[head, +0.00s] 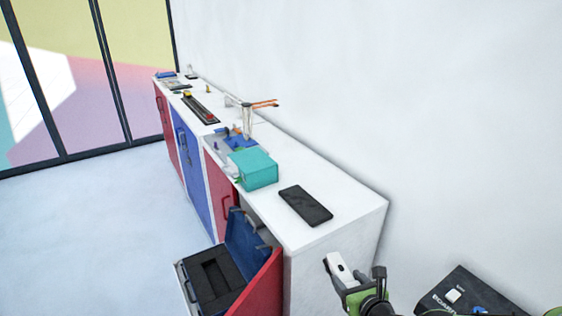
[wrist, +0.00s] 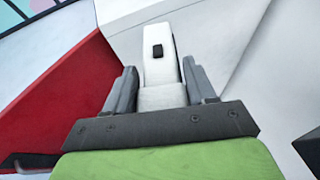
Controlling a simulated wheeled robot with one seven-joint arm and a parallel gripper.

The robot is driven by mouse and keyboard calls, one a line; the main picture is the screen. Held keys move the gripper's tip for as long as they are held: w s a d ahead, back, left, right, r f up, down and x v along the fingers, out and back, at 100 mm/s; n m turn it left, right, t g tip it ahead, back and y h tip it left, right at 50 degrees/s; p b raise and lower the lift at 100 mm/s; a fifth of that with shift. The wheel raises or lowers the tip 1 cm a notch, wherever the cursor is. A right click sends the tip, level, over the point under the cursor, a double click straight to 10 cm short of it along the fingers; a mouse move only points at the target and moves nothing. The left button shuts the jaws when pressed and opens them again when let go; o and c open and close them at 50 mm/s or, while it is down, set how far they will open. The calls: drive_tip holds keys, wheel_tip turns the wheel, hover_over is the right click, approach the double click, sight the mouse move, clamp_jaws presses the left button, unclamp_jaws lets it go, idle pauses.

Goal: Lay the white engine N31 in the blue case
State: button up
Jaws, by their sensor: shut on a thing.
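The white engine (head: 338,264) is a long white block with a small black patch, held in my gripper (head: 349,281) beside the right end of the counter. In the wrist view the engine (wrist: 159,50) stands up between the two grey fingers of my gripper (wrist: 160,75), which are shut on it. The blue case (head: 242,240) lies open at the lower left of the head view, its blue lid raised against the cabinet. Its dark foam insert (head: 213,279) has a recess that looks empty. The case is left of my gripper and apart from it.
An open red cabinet door (head: 262,287) stands between the case and my gripper; the wrist view shows a red panel (wrist: 60,95) at left. A black slab (head: 306,205), teal box (head: 254,169) and small crane (head: 248,118) stand on the white counter (head: 345,209). Floor left of the case is clear.

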wheel_tip(320, 180, up, 3)
drive_tip(key=shift+f+p, duration=0.2)
drive_tip(key=shift+p, duration=0.7)
drive_tip(key=shift+s+a+f+b, duration=0.1)
drive_tip(key=shift+a+f+b, duration=0.2)
drive_tip(key=shift+f, duration=0.4)
